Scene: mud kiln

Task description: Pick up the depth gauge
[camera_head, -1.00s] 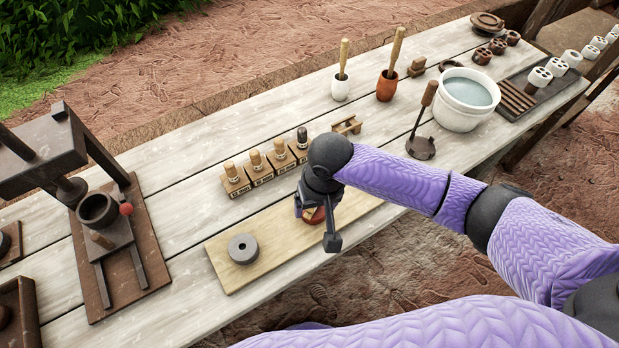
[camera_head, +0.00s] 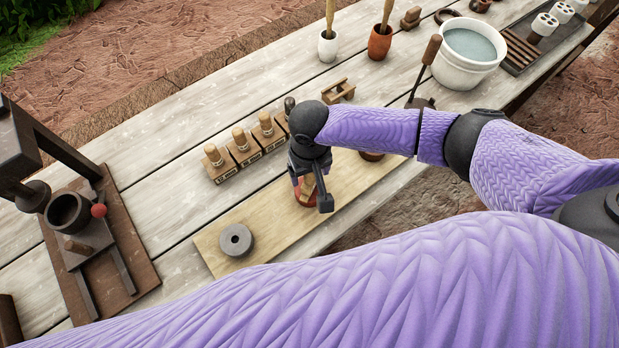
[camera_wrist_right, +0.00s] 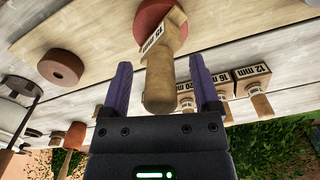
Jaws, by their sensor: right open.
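My right gripper (camera_head: 308,184) is low over the pale board on the table. In the right wrist view the gripper (camera_wrist_right: 160,82) is open, with one finger on each side of a wooden handle (camera_wrist_right: 160,92). The handle belongs to a tool with a white "mm" label, standing on a reddish disc (camera_wrist_right: 151,14); the disc also shows in the head view (camera_head: 303,196). No gap closes on the handle. I cannot tell for sure whether this labelled tool is the depth gauge. My left gripper is out of view.
A row of labelled blocks with pegs (camera_head: 241,148) stands just behind the board (camera_head: 270,212). A grey ring (camera_head: 236,240) lies on the board's left. A dark press (camera_head: 75,225) is at left, a small wooden bridge (camera_head: 338,91) and a white water bowl (camera_head: 468,58) at right.

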